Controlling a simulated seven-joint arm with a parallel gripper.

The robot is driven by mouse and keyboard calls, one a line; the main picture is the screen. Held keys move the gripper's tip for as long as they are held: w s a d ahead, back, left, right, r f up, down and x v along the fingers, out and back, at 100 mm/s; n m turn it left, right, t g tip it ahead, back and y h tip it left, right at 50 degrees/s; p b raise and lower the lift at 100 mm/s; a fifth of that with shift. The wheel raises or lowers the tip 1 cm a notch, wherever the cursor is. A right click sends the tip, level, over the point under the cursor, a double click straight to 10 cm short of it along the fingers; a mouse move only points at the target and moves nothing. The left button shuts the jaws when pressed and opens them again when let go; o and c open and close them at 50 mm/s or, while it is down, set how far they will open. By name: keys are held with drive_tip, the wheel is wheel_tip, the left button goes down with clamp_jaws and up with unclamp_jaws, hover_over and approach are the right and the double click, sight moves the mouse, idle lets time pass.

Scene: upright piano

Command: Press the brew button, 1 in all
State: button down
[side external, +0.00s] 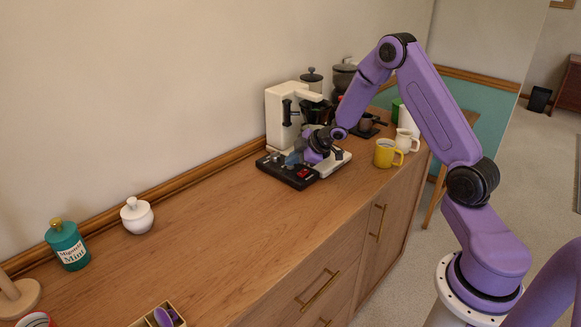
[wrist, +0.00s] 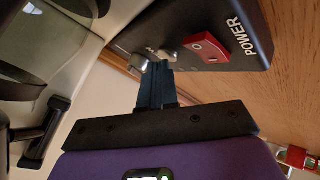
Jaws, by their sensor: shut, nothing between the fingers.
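The white coffee machine (side external: 283,115) stands against the wall on the wooden counter, with a low black control box (side external: 287,174) in front of it. In the wrist view the box (wrist: 190,22) has a red rocker switch (wrist: 206,48) beside the word POWER. A silver round control (wrist: 138,62) and a smaller pale one lie to its left. No brew label is readable. My gripper (side external: 295,160) is low over the box. Its shut, empty fingers (wrist: 156,75) reach to the silver controls and partly cover that area. Contact with a button cannot be told.
A yellow mug (side external: 387,153) and a white pitcher (side external: 405,141) stand right of the machine. A dark grinder (side external: 343,77) is behind it. A white jar (side external: 137,216) and a teal tin (side external: 68,247) stand far left. The counter's middle is clear.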

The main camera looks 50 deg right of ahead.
sight(293, 168)
drive_tip(key=shift+f, duration=0.1)
idle(0.5)
drive_tip(key=shift+r, duration=0.8)
drive_tip(key=shift+r, duration=2.5)
